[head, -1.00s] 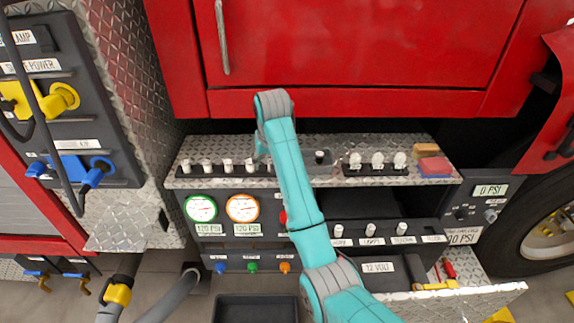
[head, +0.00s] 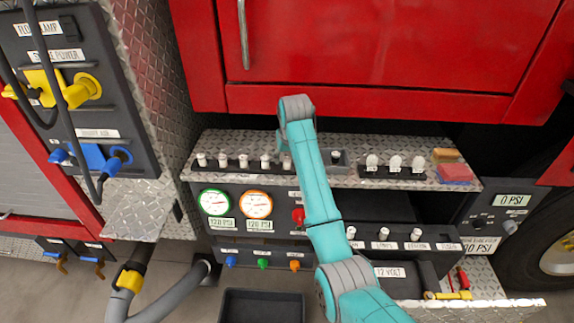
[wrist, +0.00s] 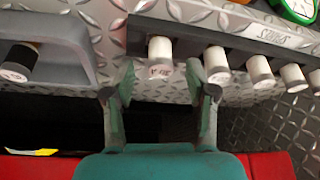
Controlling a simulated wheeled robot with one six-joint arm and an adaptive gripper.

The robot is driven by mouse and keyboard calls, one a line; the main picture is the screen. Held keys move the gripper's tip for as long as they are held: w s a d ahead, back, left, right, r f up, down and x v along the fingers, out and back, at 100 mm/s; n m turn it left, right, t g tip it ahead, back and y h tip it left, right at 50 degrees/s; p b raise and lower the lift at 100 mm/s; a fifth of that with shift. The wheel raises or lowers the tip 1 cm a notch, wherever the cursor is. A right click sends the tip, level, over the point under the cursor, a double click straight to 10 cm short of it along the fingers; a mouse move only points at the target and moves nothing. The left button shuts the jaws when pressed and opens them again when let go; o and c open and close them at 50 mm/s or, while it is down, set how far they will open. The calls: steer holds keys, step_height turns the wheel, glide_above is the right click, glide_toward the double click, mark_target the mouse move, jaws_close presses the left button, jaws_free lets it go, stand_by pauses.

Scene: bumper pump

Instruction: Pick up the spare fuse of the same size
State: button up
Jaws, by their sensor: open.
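The spares rack (wrist: 233,42) is a dark strip holding a row of white fuses, some with grey or dark lower bands; it is also in the head view (head: 233,168). The end fuse (wrist: 160,60) is nearest my gripper (wrist: 160,86). My gripper is open, its fingers apart to either side of this fuse, with nothing held. A second fuse (wrist: 216,65) stands just beyond the right finger. A fuse with a blackened body (wrist: 20,60) sits in a separate grey holder (wrist: 70,45) at left. In the head view my arm hides the gripper's fingers.
The racks stand on a diamond-plate shelf (head: 345,181). To the right are a rack of white bulb-like parts (head: 395,163) and red and tan blocks (head: 455,173). Gauges (head: 214,202) and switches are below; a red cabinet door (head: 380,50) is above.

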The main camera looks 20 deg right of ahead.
steer(key=shift+x, duration=0.95)
steer(key=c, duration=1)
steer(key=shift+c, duration=0.3)
steer(key=shift+r, duration=0.15)
